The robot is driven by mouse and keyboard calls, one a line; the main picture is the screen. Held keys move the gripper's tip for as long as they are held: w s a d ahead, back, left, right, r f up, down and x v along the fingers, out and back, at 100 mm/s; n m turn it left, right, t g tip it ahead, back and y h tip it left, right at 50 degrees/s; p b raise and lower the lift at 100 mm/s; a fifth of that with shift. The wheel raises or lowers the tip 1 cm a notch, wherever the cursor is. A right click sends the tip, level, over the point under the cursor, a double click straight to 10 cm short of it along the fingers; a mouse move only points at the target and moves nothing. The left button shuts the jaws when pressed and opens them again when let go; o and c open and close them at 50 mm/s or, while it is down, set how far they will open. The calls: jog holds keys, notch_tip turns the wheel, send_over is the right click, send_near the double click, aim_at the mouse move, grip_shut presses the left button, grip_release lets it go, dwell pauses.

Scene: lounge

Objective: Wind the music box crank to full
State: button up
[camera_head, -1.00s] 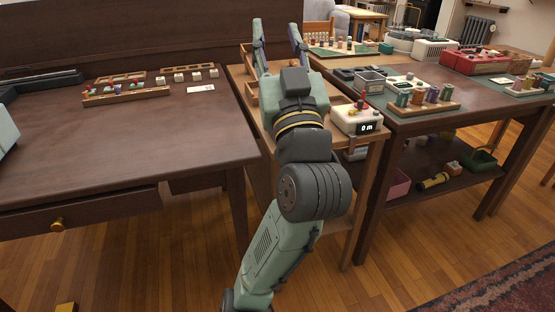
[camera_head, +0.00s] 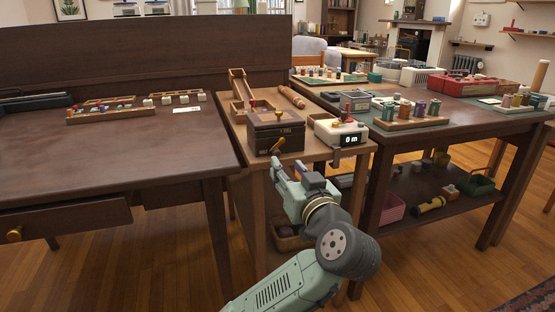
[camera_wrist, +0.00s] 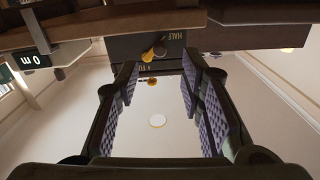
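The music box (camera_head: 276,135) is a dark wooden box on the narrow wooden side table, with gold lettering on its front. Its crank (camera_head: 277,146), with a gold-coloured handle, is on the front face, and a small gold knob sits on top. My gripper (camera_head: 287,168) is in front of and slightly below the crank, apart from it. In the wrist view the gripper (camera_wrist: 160,75) is open and empty, its purple-padded fingers spread wide. The crank (camera_wrist: 155,50) shows beyond the fingertips, beside upside-down lettering reading "HALF".
A white device (camera_head: 340,131) with a display reading "0 m" stands right of the box. A wooden ramp (camera_head: 239,90) and a wooden rod (camera_head: 291,96) lie behind. A large desk (camera_head: 150,145) is at left and a cluttered dark table (camera_head: 460,122) at right.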

aim_at(277, 154)
jog(key=x, duration=0.6)
jog(key=shift+w+a, duration=0.1)
jog(key=shift+w, duration=0.2)
grip_shut()
